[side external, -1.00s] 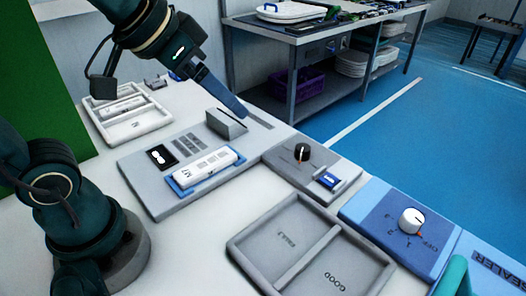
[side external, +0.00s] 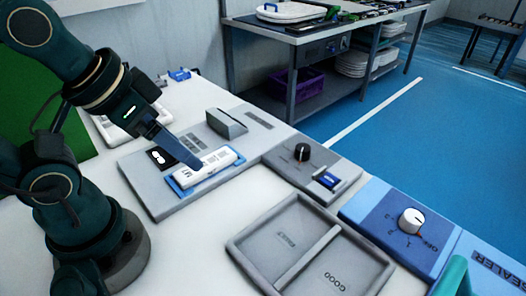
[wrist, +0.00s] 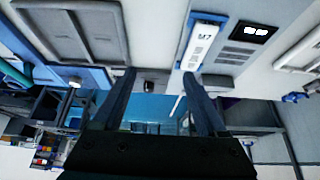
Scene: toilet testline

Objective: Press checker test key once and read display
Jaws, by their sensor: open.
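The checker (side external: 153,203) is a grey panel left of centre in the side view. Its small black display (side external: 158,158) shows white marks too small to read; in the wrist view the display (wrist: 250,32) shows two white digit-like shapes. A white labelled unit (side external: 215,161) lies in a blue cradle (side external: 182,192) on the panel. An upright grey block (side external: 228,124) stands behind it. I cannot tell which part is the test key. My gripper (side external: 196,164) points down over the white unit; contact is unclear. In the wrist view my gripper (wrist: 158,77) has its fingers apart, with nothing between them.
A grey box with a black knob (side external: 302,152) and a blue block (side external: 327,180) adjoins the checker. A two-part tray (side external: 238,250) marked GOOD lies in front. A blue sealer unit (side external: 375,215) with a white knob stands at right. A grey bench (side external: 300,38) stands behind.

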